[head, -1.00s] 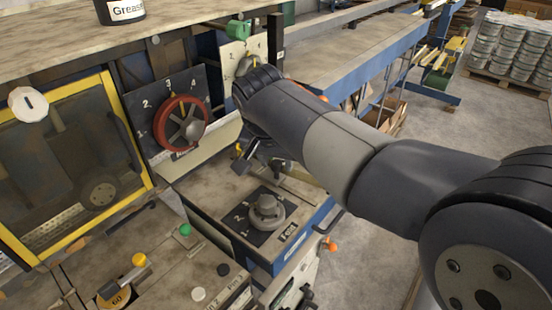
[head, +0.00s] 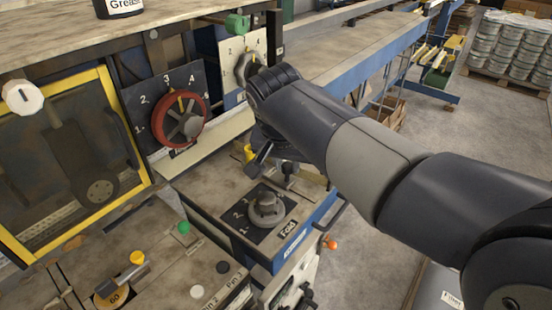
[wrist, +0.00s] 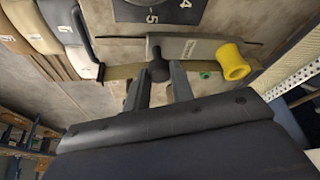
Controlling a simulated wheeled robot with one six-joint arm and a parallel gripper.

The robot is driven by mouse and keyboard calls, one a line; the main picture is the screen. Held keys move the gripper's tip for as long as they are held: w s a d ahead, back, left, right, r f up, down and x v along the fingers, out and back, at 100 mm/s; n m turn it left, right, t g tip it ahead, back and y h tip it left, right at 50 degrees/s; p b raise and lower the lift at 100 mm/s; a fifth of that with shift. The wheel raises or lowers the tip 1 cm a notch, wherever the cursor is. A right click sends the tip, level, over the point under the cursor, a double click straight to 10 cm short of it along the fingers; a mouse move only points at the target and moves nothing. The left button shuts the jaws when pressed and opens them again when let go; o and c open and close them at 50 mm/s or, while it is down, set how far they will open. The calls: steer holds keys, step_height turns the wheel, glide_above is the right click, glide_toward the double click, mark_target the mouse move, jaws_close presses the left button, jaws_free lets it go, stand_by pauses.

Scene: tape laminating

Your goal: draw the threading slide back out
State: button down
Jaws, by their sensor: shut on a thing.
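In the wrist view my gripper (wrist: 159,78) has its two fingers closed around a small black knob (wrist: 158,67). The knob stands on a flat brass-coloured strip (wrist: 122,72), which I take to be the threading slide. The strip runs beside a grey block (wrist: 190,48) with small lettering that I cannot read. A yellow knob (wrist: 232,62) stands to the right of the block. In the head view my wrist hides most of the strip, and the hold on the knob is not clear there.
A grey rotary knob on a numbered plate (head: 266,208) stands in front of my gripper. A red handwheel (head: 180,120) and a yellow-framed window (head: 70,160) are to the left. A blue-sided conveyor (head: 350,55) runs behind my arm. Open floor lies to the right.

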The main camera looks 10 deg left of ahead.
steer(key=s+d+b, duration=0.1)
steer(key=s+d, duration=0.4)
steer(key=d, duration=0.4)
steer(key=shift+s+d+b, duration=0.3)
steer(key=shift+d+b, duration=0.05)
steer(key=c, duration=1.2)
jaws_free()
steer(key=shift+s+d, duration=0.1)
steer(key=shift+c, duration=0.2)
steer(key=shift+r, duration=0.15)
steer(key=v, duration=1)
steer(key=shift+s+r, duration=0.2)
